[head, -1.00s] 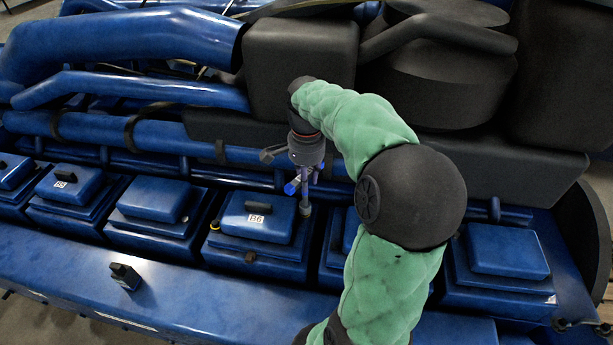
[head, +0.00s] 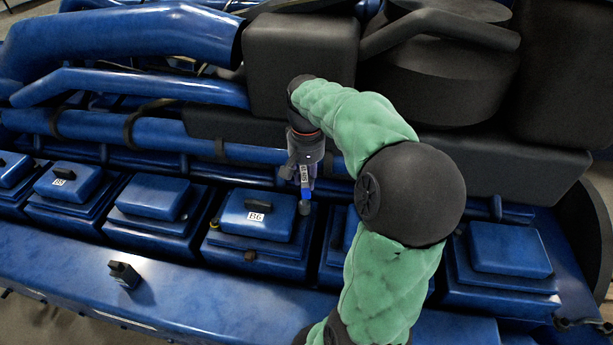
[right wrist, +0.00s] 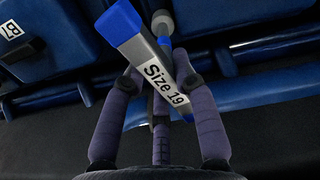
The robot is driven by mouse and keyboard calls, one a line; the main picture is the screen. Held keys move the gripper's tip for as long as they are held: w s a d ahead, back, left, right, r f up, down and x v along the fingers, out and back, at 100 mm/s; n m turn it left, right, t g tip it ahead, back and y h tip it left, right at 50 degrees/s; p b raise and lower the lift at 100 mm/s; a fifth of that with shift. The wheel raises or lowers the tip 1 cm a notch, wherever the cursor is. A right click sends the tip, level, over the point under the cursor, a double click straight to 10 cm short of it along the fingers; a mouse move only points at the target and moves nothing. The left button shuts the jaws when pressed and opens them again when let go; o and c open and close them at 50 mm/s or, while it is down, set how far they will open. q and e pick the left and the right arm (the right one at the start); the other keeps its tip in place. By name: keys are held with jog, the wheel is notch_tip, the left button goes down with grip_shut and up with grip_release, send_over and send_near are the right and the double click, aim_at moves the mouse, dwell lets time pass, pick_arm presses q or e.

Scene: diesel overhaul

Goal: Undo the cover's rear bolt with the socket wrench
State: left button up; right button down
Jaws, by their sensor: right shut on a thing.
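My right gripper (head: 306,168) is above the cover's right rear corner, shut on the socket wrench (head: 304,184). The right wrist view shows the wrench (right wrist: 165,85) between the purple fingers, with a blue end and the label "Size 19". Its socket end (head: 304,207) points down at the cover's right edge. Any bolt under it is hidden, and I cannot tell whether the socket is seated. My left gripper is out of view.
Similar blue covers (head: 153,197) stand on both sides in the row. A small black block (head: 124,274) stands on the blue ledge in front. Blue pipes (head: 130,88) and a dark housing (head: 300,65) rise close behind the gripper. My right forearm hides part of the row.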

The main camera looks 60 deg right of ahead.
jog(key=n, duration=0.6)
jog(key=shift+w+n, duration=0.2)
jog(key=shift+n, duration=0.2)
jog(key=n, duration=0.6)
jog(key=shift+w+d+r+n, duration=0.1)
jog(key=shift+n, duration=0.2)
jog(key=n, duration=0.5)
jog(key=shift+w+b, duration=0.15)
jog(key=shift+b, duration=0.15)
jog(key=n, duration=0.5)
jog(key=shift+w+r+n, duration=0.1)
jog(key=shift+n, duration=0.2)
jog(key=shift+r, duration=0.1)
